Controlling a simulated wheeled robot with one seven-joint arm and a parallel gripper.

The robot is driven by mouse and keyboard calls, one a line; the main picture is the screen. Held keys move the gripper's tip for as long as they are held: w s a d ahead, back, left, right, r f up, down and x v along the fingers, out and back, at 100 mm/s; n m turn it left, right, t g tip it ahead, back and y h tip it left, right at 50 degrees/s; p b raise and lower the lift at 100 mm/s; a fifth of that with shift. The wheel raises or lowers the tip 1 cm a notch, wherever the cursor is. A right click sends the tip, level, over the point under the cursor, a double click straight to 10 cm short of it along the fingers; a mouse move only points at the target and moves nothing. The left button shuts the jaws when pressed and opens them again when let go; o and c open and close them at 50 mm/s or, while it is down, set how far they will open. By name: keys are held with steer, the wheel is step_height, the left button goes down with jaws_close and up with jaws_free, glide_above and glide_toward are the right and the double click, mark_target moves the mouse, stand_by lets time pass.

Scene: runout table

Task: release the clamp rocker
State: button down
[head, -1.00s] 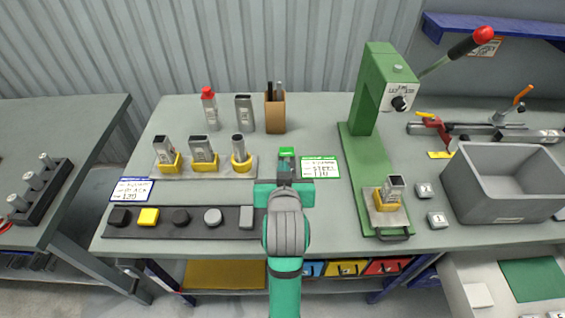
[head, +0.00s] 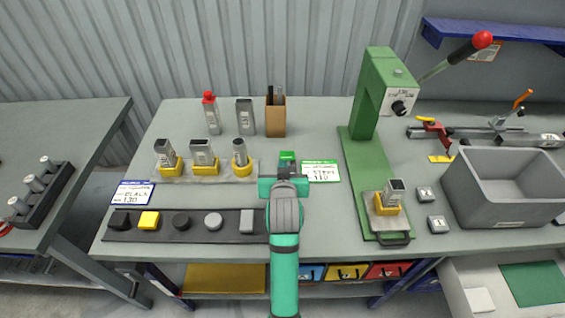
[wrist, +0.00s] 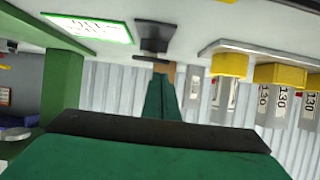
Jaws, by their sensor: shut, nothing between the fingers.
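A long grey bar clamp lies at the back right of the table in the head view. A red rocker-like piece (head: 433,127) sits at its left end, and an orange handle (head: 523,98) rises near its right part. I cannot tell how the rocker is set. My gripper (head: 287,161) is over the middle of the table, well left of the clamp, with the green press between them. In the wrist view my gripper (wrist: 161,80) has its green fingers together with nothing in them. The clamp does not show clearly there.
The green press (head: 365,175) has a raised lever with a red knob (head: 482,39). A grey bin (head: 470,205) stands in front of the clamp. Yellow-based fixtures (head: 203,165) and a dark strip of parts (head: 180,235) are at left. A brown pen holder (head: 275,120) stands behind.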

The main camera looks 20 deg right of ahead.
steer(key=shift+s+f, duration=0.1)
steer(key=shift+f, duration=0.4)
